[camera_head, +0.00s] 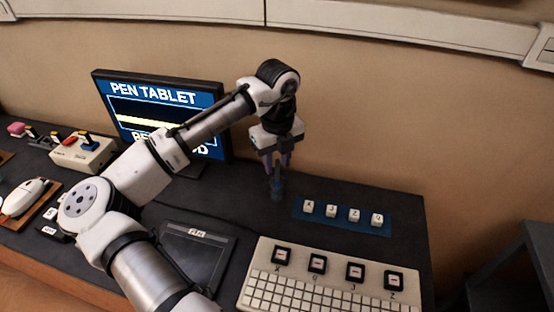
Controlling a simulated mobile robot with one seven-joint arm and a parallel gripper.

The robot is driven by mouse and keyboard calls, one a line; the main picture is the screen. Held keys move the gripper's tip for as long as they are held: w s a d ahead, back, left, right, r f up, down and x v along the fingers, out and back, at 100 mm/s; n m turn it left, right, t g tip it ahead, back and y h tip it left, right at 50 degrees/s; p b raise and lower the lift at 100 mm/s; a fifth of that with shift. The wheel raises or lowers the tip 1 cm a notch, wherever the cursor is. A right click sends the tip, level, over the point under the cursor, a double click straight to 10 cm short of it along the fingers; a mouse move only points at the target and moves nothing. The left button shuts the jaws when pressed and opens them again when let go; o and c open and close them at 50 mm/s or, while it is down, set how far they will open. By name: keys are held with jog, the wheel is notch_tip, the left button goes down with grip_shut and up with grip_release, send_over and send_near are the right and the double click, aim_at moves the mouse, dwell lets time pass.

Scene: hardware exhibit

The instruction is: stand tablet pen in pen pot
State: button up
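My gripper (277,163) hangs pointing down over the back of the dark desk, right of the monitor. Its two fingers look spread apart. A small dark blue upright thing, which looks like the pen pot (278,188), stands directly below the fingers. A thin dark upright shape, likely the tablet pen (277,173), shows between the fingertips and the pot. It looks upright with its lower part in the pot, but it is too small to be sure. The pen tablet (195,258), a dark flat slab with a "PEN" label, lies in front, partly hidden by my arm.
A monitor (112,90) reading "PEN TABLET" stands behind my arm. A blue strip with several white keycaps (354,215) lies right of the pot. A cream keyboard (255,268) is in front. A joystick box (88,155) and a mouse (27,196) are at left.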

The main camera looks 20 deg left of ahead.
notch_tip(320, 180, up, 12)
jog(key=b, duration=0.1)
jog(key=shift+r, duration=0.1)
dwell(0.4)
